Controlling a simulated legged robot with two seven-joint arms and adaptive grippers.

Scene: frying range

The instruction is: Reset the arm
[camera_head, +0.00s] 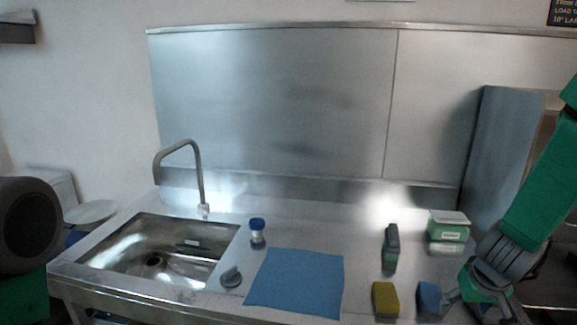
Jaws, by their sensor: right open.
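My right arm comes in from the right edge in green. Its gripper (478,302) is open at the lower right, low over the counter's front part, with nothing seen between its fingers. A blue sponge-like block (429,298) stands just left of the gripper, close to its left finger; I cannot tell whether they touch. My left arm shows only as a dark round joint and a green link at the left edge; its gripper is out of view.
On the steel counter (330,222) are a yellow sponge (385,299), a dark green upright block (390,248), a green-and-white box (448,227), a blue cloth (296,282), a blue-capped shaker (257,231) and a grey knob (231,277). A sink (130,220) with a faucet (200,180) is at left.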

